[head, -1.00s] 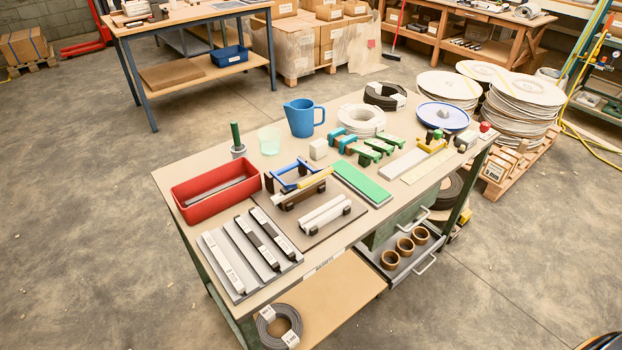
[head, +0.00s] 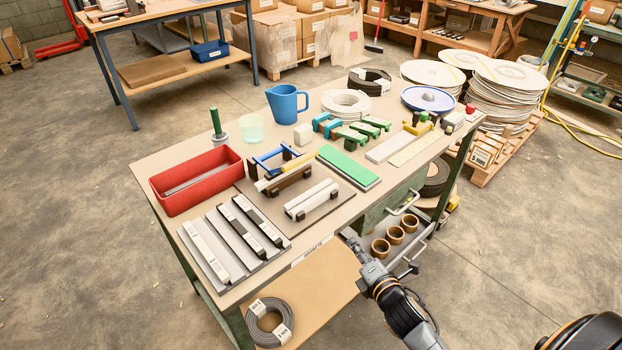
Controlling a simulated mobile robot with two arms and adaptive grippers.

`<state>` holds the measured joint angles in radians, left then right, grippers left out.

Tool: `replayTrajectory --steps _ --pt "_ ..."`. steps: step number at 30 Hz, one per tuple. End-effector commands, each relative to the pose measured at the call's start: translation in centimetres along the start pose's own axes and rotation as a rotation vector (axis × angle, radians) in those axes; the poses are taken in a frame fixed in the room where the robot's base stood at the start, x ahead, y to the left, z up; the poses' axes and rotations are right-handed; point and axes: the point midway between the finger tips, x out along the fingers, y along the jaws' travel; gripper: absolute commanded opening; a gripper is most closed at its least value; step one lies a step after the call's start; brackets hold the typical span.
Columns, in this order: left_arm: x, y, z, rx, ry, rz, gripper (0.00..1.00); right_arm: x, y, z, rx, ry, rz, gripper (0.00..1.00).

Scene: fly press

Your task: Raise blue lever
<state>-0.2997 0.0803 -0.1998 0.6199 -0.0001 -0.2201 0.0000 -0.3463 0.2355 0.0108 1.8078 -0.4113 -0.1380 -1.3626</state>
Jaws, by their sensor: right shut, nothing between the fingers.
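A blue lever-like frame (head: 268,161) stands on a brown board (head: 335,205) on the workbench, behind a dark clamp block with a pale yellow bar (head: 290,172). Whether the blue part is raised or lowered is hard to tell. My right gripper (head: 348,238) is at the bench's front edge, below and to the right of the blue frame and well apart from it. It is shut and empty, its fingertips small in the view. My left gripper is not in view.
A red tray (head: 205,196) stands left of the blue frame, a grey plate with several bars (head: 205,250) in front. A green block (head: 348,167) lies to its right, a blue jug (head: 285,104) behind. An open drawer with brown rings (head: 395,237) is close to my right arm.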

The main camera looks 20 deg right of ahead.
Motion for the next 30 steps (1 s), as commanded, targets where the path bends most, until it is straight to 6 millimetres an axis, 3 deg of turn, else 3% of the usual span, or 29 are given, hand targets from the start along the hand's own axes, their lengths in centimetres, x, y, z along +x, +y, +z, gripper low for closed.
replayTrajectory --steps 1,3,10,18,30 --pt "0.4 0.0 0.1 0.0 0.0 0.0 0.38 -0.1 2.3 1.0 -0.079 -0.021 0.054 0.0" --pt "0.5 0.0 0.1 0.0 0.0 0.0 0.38 -0.2 4.7 2.2 -0.209 -0.044 0.122 0.0" --pt "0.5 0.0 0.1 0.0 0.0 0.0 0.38 0.1 8.2 2.9 -0.637 -0.084 0.33 0.0" --pt "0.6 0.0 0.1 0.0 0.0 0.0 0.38 -0.2 10.0 2.2 -1.038 -0.14 0.53 0.0" --pt "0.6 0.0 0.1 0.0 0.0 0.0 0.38 -0.4 10.3 2.0 -1.106 -0.153 0.567 0.0"
